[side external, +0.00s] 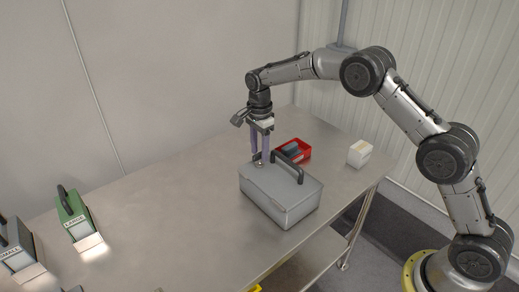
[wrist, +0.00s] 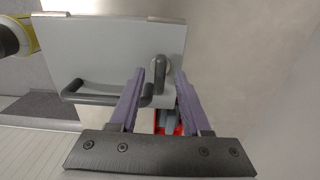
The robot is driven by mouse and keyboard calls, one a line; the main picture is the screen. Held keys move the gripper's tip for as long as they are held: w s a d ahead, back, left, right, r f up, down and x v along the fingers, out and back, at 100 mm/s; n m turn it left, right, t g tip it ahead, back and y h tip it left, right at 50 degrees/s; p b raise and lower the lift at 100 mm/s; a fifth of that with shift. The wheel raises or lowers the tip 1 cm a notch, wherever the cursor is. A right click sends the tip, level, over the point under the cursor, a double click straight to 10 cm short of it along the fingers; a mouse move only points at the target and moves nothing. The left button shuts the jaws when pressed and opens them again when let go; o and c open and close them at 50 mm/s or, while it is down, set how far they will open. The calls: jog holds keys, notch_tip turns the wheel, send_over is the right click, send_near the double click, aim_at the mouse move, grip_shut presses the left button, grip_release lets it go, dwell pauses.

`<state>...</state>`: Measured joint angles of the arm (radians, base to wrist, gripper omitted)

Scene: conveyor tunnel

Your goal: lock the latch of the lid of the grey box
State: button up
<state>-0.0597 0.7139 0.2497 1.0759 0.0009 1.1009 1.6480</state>
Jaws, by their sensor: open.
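The grey box (side external: 262,207) stands on the metal table with its lid shut and a dark carry handle (side external: 291,167) on top. The lid also shows in the wrist view (wrist: 110,50), with the handle (wrist: 105,99) at its lower edge. The latch (wrist: 158,66) is a dark grey rounded lever near the right side of the lid; its lower end lies between my fingers. My gripper (side external: 259,161) points down over the lid's far left corner. Its purple fingers are open, one on each side of the latch in the wrist view (wrist: 160,78). I cannot tell whether they touch it.
A red bin (side external: 304,155) with dark contents sits just behind the box. A white box (side external: 360,153) stands to the right near the table edge. A green case marked LARGE (side external: 73,208) and a grey case marked SMALL (side external: 15,240) stand far left. The table between is clear.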

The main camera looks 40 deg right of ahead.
aim_at(260, 153)
notch_tip(260, 153, up, 14)
dwell(0.6)
jog(key=shift+f, duration=0.1)
